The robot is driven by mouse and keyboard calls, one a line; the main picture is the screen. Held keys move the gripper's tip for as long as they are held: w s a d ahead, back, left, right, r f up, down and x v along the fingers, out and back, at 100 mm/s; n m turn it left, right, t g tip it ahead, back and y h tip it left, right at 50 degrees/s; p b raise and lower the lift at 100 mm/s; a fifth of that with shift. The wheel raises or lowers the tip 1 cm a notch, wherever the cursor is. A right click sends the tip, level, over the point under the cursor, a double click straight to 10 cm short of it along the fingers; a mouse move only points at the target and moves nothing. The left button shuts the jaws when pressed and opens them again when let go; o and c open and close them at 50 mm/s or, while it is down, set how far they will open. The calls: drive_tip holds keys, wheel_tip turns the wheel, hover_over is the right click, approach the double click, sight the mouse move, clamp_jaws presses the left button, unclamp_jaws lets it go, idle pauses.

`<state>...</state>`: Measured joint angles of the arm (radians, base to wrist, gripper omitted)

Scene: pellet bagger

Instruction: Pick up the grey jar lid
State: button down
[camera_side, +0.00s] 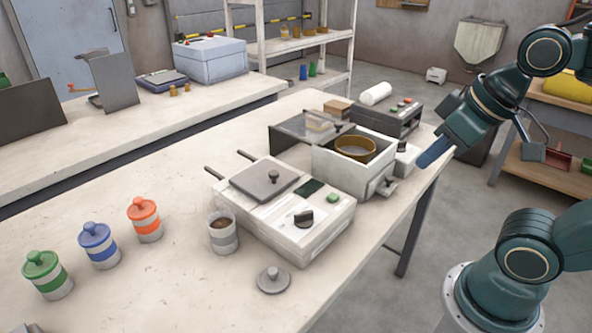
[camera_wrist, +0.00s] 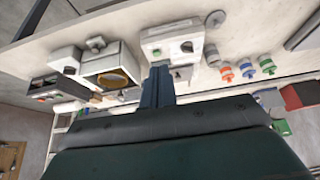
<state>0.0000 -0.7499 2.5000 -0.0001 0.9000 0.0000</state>
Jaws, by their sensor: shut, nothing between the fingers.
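The grey jar lid (camera_side: 273,281) lies flat on the table near its front edge, with its knob up. It also shows in the wrist view as a small grey disc (camera_wrist: 215,19) at the top. My gripper (camera_side: 432,155) is shut and empty, high at the right beyond the table edge, well apart from the lid. Its blue fingers (camera_wrist: 157,85) are together in the wrist view. An open jar with a grey band and dark contents (camera_side: 222,233) stands behind and left of the lid.
A white machine (camera_side: 290,225) with a knob and hinged plate stands just behind the lid. A second white box (camera_side: 340,170) holds a brown-rimmed pan. Green (camera_side: 47,275), blue (camera_side: 98,246) and orange (camera_side: 145,220) lidded jars stand at left. The table around the lid is clear.

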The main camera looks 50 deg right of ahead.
idle(0.4)
drive_tip(key=c, duration=1.2)
unclamp_jaws()
drive_tip(key=shift+o, duration=0.2)
drive_tip(key=w+a+f+n+g+y, duration=0.1)
drive_tip(key=w+a+f+n+g, duration=0.15)
drive_tip(key=w+a+n, duration=0.65)
drive_tip(key=w+a+f+n+g, duration=0.3)
drive_tip(key=w+a+f+n, duration=0.5)
drive_tip(key=n, duration=0.3)
drive_tip(key=shift+w, duration=0.8)
drive_tip(key=shift+f, duration=0.25)
hover_over(274, 268)
drive_tip(key=shift+f, duration=4.1)
